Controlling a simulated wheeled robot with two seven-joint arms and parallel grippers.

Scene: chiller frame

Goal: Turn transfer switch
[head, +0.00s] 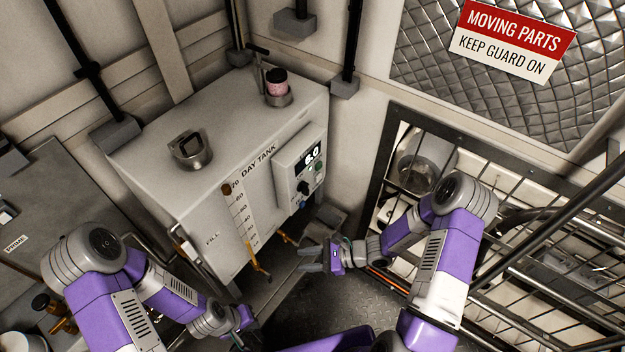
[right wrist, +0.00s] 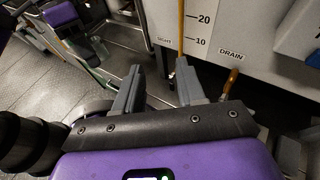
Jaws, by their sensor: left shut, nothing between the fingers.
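A grey control box (head: 287,160) on the front of the white day tank carries a lit display reading 6.0. A black rotary knob (head: 303,187) sits below the display, with green buttons beside it; I cannot read its label or setting. My right gripper (head: 305,259) is open and empty, below the box and apart from it. Its two separated fingers also show in the right wrist view (right wrist: 160,90). My left gripper (head: 240,343) is low in the head view, near the bottom edge, shut with nothing held. It is away from the tank's panel.
The day tank (head: 205,215) has a level scale, an orange-handled drain valve (head: 259,272) and two top fittings. A barred guard (head: 480,155) stands at the right. A grey cabinet (head: 60,195) is at the left. Some dark floor (head: 340,290) is clear.

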